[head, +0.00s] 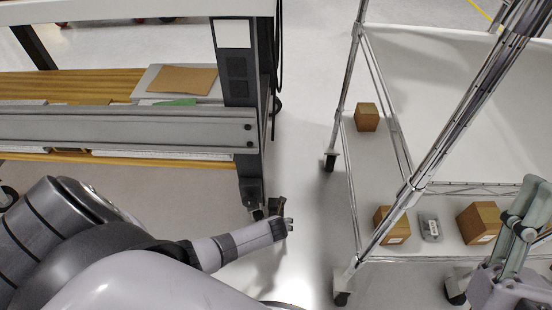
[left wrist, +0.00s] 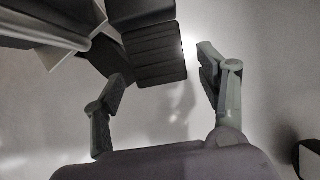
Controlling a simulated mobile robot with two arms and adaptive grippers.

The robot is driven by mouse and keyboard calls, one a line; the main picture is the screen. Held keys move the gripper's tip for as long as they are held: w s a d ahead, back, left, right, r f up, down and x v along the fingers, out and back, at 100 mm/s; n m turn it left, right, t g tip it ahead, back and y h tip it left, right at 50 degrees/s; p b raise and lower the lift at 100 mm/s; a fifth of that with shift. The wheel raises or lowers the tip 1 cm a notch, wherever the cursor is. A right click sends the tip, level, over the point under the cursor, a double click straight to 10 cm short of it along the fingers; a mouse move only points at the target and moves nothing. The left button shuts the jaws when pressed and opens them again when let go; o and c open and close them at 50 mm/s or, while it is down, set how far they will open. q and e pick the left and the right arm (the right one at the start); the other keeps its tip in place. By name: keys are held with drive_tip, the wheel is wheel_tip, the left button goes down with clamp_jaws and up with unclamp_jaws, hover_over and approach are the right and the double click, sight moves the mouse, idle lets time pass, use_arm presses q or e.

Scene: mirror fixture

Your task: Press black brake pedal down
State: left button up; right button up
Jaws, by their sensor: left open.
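The black brake pedal (left wrist: 157,58) is a ribbed, dark block at the upper middle of the left wrist view. In the head view, a small black part at the foot of the workbench leg (head: 240,90), by my left gripper (head: 284,226), looks like the pedal; my gripper partly hides it. In the left wrist view my left gripper (left wrist: 162,72) is open and empty, its two fingers apart on either side below the pedal. I cannot tell whether they touch it. My right gripper (head: 522,215) is at the right edge of the head view; its jaw state is unclear.
The workbench's grey beam (head: 120,128) and wooden shelf (head: 80,84) stand at left. A wire rack on casters (head: 341,298) stands at right. It holds cardboard boxes (head: 367,117) and a grey item (head: 430,228). A strip of bare floor (head: 305,180) lies between them.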

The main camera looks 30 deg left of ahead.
use_arm(q)
drive_tip(key=shift+s+r, duration=0.1)
drive_tip(key=v, duration=1.1)
drive_tip(key=shift+s+d+r, duration=0.15)
drive_tip(key=shift+r, duration=0.2)
